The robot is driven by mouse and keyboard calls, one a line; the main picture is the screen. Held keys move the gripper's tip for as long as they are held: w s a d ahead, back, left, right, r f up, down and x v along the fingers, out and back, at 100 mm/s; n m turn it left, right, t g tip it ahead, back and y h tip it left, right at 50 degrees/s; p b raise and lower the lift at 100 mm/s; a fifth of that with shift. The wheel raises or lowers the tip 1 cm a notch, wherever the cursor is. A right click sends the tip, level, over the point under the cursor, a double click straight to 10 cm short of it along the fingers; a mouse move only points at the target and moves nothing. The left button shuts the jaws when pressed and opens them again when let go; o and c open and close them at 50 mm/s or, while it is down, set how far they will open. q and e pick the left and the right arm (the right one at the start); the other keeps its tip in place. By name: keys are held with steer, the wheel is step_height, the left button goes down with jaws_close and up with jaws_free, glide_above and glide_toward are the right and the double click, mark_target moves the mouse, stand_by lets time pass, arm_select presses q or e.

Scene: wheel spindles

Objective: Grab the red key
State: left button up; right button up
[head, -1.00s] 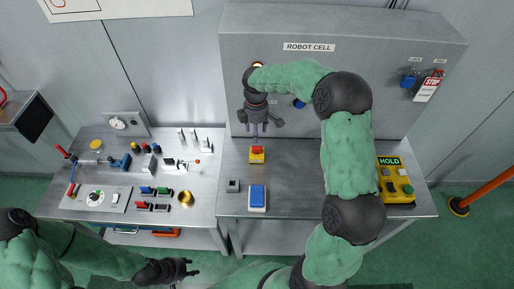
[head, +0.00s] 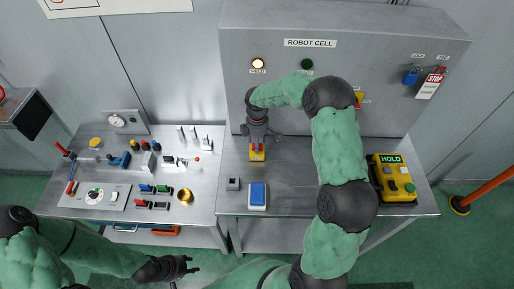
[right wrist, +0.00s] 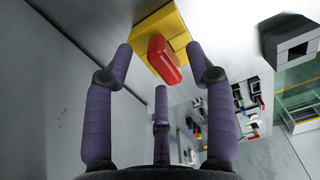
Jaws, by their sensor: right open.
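The red key (right wrist: 164,60) sits on a yellow base (right wrist: 154,33), seen large in the right wrist view. In the head view the yellow base (head: 257,156) stands on the grey bench below the cabinet, and my right gripper hides most of the key. My right gripper (head: 258,138) points down just above it. In the right wrist view its fingers (right wrist: 163,65) are open, spread on either side of the red key and apart from it. My left gripper (head: 190,268) is low at the front, away from the benches; its jaw state is unclear.
The cabinet (head: 290,75) stands behind the bench. A blue-topped block (head: 257,196) and a small grey box (head: 233,184) are in front of the key. A yellow HOLD pendant (head: 396,183) lies at right. The left bench holds several small parts and a brass cup (head: 185,197).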

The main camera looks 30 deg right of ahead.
steer(key=shift+f, duration=0.7)
jaws_close()
steer(key=shift+r, duration=0.15)
